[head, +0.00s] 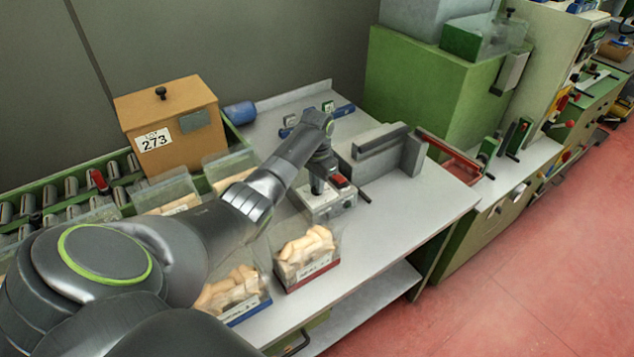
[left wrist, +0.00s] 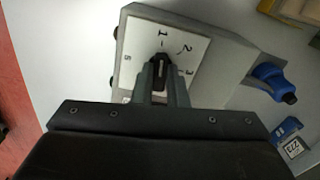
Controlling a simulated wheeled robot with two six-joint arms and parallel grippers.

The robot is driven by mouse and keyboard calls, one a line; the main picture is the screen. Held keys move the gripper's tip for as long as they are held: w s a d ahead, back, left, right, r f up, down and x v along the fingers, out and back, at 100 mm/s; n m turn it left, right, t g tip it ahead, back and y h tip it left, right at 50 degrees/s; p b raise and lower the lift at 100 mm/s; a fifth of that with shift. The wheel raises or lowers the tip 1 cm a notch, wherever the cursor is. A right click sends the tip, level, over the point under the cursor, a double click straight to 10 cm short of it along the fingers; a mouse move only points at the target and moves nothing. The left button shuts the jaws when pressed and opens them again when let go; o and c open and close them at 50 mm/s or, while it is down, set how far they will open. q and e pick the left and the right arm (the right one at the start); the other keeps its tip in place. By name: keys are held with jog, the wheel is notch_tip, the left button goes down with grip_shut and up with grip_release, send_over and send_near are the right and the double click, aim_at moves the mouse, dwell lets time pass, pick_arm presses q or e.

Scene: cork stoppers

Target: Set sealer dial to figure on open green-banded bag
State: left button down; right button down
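The sealer's grey control box (head: 322,207) stands on the bench beside the sealer's jaw block (head: 385,152). In the left wrist view its white dial plate (left wrist: 140,48) shows the figures 1, 2, 3 and 5; part is hidden by my gripper. The black dial knob (left wrist: 161,60) has a pale line that points near the 1. My left gripper (left wrist: 161,78) is over the plate, its fingers closed around the knob; in the head view it (head: 319,180) points down at the box. A red-banded open bag (head: 306,260) and a blue-banded one (head: 238,293) hold corks. I make out no green band.
More clear bags (head: 172,190) stand behind my left arm, bands hidden. A wooden box marked LOT 273 (head: 170,125) stands by the roller conveyor (head: 70,195). A blue cylinder (head: 240,112) lies at the back. The bench (head: 410,215) is clear at front right.

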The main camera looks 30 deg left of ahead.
pick_arm(q)
jog(key=shift+r+m, duration=0.1)
jog(key=shift+m, duration=0.2)
jog(key=shift+m+p, duration=0.6)
jog(key=shift+r+m+p, duration=0.1)
jog(key=shift+m+p, duration=0.5)
jog(key=shift+m, duration=0.6)
jog(key=m+p, duration=0.1)
jog(key=m, duration=0.4)
jog(key=shift+w+m, duration=0.1)
jog(key=shift+m, duration=0.2)
jog(key=m, duration=0.4)
jog(key=shift+m+p, duration=0.3)
jog(key=shift+p, duration=0.1)
jog(key=m, duration=0.5)
jog(key=shift+w, duration=0.1)
jog(key=shift+m, duration=0.3)
jog(key=c, duration=1.4)
grip_release()
jog(key=shift+c, duration=0.2)
